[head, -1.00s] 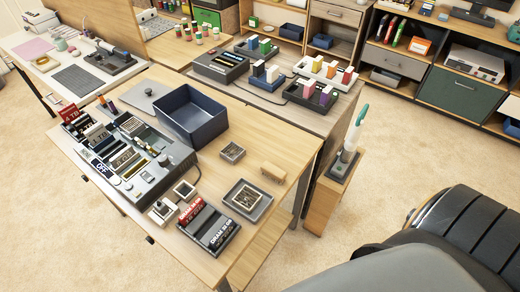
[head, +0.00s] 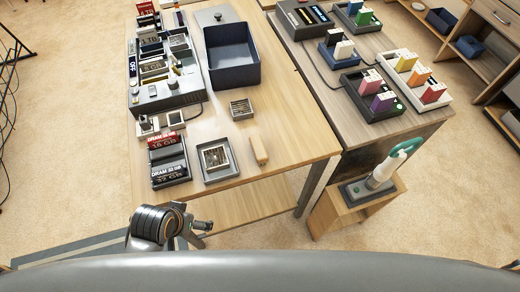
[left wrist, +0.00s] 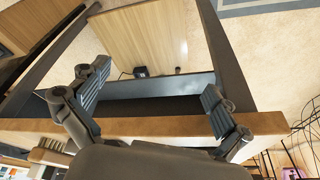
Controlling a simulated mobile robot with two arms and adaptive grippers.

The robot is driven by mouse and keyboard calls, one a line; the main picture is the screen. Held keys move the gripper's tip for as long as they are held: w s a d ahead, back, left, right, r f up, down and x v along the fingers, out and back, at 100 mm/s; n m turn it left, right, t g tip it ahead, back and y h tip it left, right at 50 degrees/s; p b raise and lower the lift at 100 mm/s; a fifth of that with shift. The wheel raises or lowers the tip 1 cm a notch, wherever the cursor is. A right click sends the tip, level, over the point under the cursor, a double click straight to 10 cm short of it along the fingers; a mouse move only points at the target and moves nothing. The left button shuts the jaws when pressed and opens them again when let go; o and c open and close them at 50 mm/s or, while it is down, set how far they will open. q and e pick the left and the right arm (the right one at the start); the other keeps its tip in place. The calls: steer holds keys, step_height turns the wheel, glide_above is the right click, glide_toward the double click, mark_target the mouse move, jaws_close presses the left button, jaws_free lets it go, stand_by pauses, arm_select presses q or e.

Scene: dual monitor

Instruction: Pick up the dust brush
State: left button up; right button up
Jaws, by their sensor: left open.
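The dust brush, as far as I can tell, is the small light-wood block (head: 259,150) lying on the front right part of the table in the head view. In the left wrist view a wooden brush with pale bristles (left wrist: 50,157) shows at the lower left, partly cut off by my gripper. My left gripper (left wrist: 152,92) is open and empty, with its two fingers spread apart near the table's edge. In the head view my left gripper (head: 202,226) is low, in front of the table's near edge, apart from the brush. My right gripper is in neither view.
The wooden table (head: 290,135) has free room right of the brush. Left of it are a grey tray (head: 232,172), a small metal box (head: 241,109) and a DRAM holder (head: 168,160). A blue bin (head: 232,72) stands behind. A low wooden stand (head: 330,212) is at right.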

arm_select(q)
step_height(320, 180, up, 6)
steer(key=m+g+h, duration=0.2)
steer(key=m+h, duration=0.2)
steer(key=m, duration=0.8)
glide_toward(258, 146)
steer(key=x, duration=0.4)
steer(key=shift+s+d+f, duration=0.3)
steer(key=shift+w+x, duration=0.15)
steer(key=shift+x, duration=1.35)
steer(key=shift+w+x, duration=0.1)
steer(key=shift+x, duration=1.35)
steer(key=shift+a, duration=0.25)
steer(key=c, duration=1.1)
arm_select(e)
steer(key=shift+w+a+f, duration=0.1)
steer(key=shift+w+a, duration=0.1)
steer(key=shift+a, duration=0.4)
